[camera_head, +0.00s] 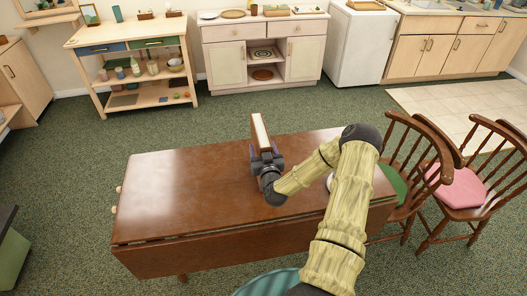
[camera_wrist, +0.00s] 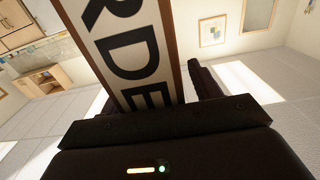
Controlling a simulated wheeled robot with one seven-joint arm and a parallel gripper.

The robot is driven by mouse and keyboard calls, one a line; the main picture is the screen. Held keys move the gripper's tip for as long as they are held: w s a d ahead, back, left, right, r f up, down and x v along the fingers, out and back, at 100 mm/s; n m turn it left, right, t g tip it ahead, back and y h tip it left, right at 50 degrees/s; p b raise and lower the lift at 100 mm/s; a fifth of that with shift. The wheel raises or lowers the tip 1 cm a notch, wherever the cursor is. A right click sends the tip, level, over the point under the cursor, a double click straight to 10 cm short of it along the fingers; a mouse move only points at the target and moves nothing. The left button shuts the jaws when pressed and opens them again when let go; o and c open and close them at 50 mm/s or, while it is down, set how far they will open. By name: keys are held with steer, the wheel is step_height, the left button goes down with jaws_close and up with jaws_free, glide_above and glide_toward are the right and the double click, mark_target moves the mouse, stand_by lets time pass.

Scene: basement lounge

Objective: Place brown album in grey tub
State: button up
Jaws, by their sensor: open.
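A brown-edged item that looks like the brown album (camera_head: 259,132) is at the far edge of the wooden table, just beyond my gripper (camera_head: 266,157). In the wrist view the album (camera_wrist: 128,45) shows a pale face with large dark letters and brown edges. My gripper is open, with its fingers around the near end of the album; contact cannot be told. Whether the album rests on the table or is above it is unclear. I cannot make out a grey tub in either view.
The brown table (camera_head: 190,195) is mostly bare left of my arm. A pale round item (camera_head: 329,182) is partly hidden behind my arm. Wooden chairs (camera_head: 465,185) stand at the right. A shelf unit (camera_head: 135,65) and a cabinet (camera_head: 265,50) line the back wall, with open carpet before them.

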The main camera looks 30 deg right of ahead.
steer(key=shift+r, duration=0.1)
steer(key=b+v, duration=0.2)
steer(key=v, duration=1)
steer(key=a+n+g+y, duration=0.6)
steer(key=a+g, duration=0.1)
steer(key=a, duration=0.3)
steer(key=s+a+r+m+g, duration=0.1)
steer(key=s+a+r+g, duration=0.2)
steer(key=s, duration=0.4)
steer(key=s+a+r+m+g+h, duration=0.1)
steer(key=s+a+r+g, duration=0.2)
steer(key=s+r, duration=0.5)
steer(key=shift+s+m+g, duration=0.25)
steer(key=shift+m+g, duration=0.15)
steer(key=shift+g, duration=0.5)
